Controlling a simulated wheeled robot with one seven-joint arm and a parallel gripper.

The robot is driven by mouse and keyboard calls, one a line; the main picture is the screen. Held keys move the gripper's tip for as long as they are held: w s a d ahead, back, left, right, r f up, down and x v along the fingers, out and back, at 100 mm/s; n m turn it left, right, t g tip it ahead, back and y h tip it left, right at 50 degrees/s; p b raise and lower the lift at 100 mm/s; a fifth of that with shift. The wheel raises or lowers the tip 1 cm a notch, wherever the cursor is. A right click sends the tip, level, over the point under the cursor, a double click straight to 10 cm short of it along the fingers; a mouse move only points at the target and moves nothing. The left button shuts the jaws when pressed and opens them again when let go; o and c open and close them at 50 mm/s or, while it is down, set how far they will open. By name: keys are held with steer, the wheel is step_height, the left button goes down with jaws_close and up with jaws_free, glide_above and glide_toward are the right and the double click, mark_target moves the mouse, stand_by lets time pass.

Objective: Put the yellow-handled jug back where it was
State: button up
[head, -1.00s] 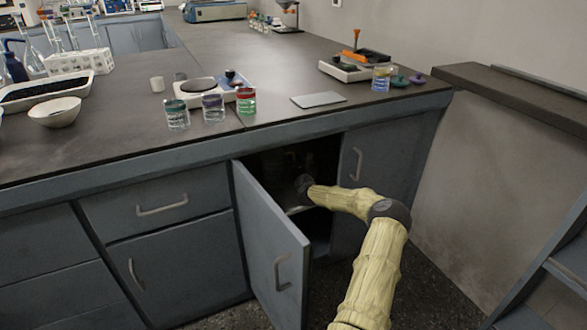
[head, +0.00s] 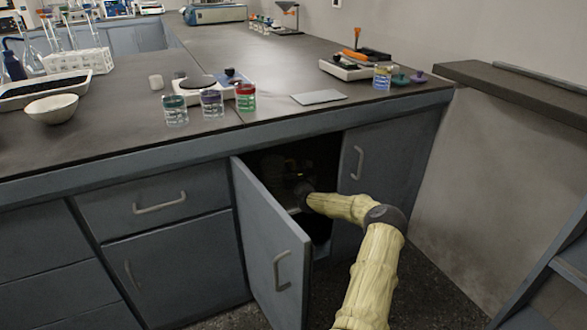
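The cupboard under the bench stands with its left door (head: 270,245) swung open. My arm reaches into the dark opening, and my gripper (head: 300,187) is inside it near the shelf.
The right cupboard door (head: 366,175) is closed beside my forearm. A blue-grey frame (head: 560,275) stands at the right.

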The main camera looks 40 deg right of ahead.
steer(key=shift+r, duration=0.25)
steer(key=p+v, duration=0.4)
steer(key=v, duration=0.8)
steer(key=shift+f+p, duration=0.1)
steer(key=shift+p, duration=0.2)
steer(key=shift+c, duration=0.2)
stand_by(0.9)
